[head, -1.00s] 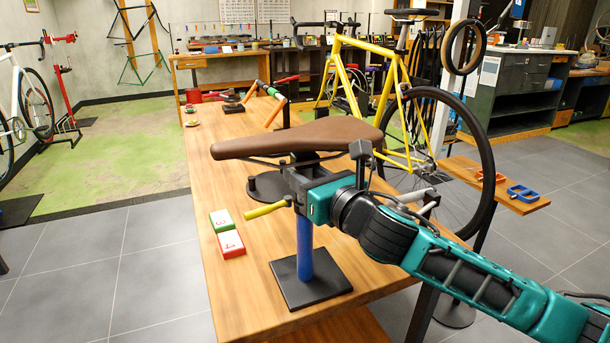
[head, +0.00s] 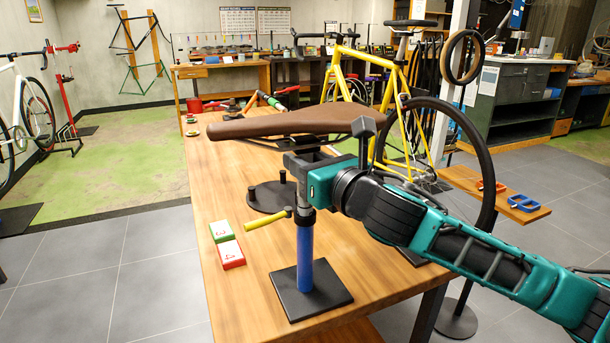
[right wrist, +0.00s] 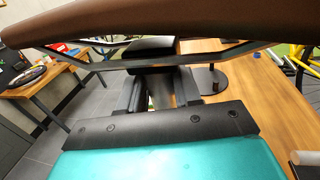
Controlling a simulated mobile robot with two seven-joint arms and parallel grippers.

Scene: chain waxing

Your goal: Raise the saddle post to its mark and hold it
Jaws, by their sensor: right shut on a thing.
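The brown saddle (head: 290,123) sits on top of its post, above the blue tube (head: 304,256) that stands upright on a black square base (head: 311,292). A yellow lever (head: 266,219) sticks out left at the tube's collar. My right gripper (head: 300,168) is shut on the post just under the saddle. In the right wrist view the saddle's brown underside (right wrist: 150,20) and dark rails cross the top, with the fingers beneath; the grip itself is partly hidden. I cannot make out a mark on the post. My left gripper is not in view.
The wooden bench (head: 225,300) carries a green block (head: 222,231) and a red-and-white block (head: 230,254) left of the post. A round black base (head: 264,198) with pegs stands behind. A yellow bicycle (head: 400,115) is close behind my right arm.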

